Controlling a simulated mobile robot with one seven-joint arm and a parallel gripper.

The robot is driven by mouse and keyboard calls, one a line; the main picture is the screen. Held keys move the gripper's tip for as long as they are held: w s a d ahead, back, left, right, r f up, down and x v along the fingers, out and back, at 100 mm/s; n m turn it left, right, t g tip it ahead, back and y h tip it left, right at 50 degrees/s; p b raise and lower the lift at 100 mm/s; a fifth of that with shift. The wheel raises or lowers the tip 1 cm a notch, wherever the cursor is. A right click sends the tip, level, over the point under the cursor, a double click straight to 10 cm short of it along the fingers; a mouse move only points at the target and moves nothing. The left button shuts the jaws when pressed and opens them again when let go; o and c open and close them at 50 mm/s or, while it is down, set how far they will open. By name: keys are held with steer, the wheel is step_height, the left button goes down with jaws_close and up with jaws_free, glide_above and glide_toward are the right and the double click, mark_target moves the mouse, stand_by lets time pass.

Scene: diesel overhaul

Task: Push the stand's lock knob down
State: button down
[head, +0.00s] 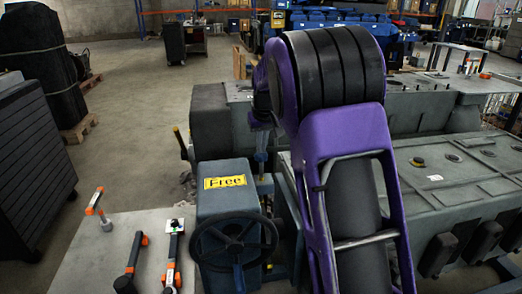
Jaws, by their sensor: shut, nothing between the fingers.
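The blue-grey stand (222,208) is at lower centre, with a yellow "Free" sign (225,182) on its top and a dark handwheel (234,243) on its front. A dark lever with a yellow tip (181,140) rises behind its left side. I cannot clearly make out the lock knob. My purple arm fills the centre right and bends over at the top. My gripper (261,146) is small and partly hidden beside the arm, pointing down behind the stand's right edge. It appears shut and empty. I cannot tell whether it touches anything.
A grey table (75,262) at lower left holds orange-and-black tools (131,258) and an orange-handled tool (96,203). A grey engine block (456,178) lies on the right. A dark cabinet (30,160) stands at far left.

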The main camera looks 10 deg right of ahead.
steer(key=shift+f+b, duration=0.4)
steer(key=shift+f, duration=0.45)
step_height(320, 180, up, 8)
steer(key=p, duration=0.6)
steer(key=shift+r+p, duration=0.15)
steer(key=shift+p, duration=0.15)
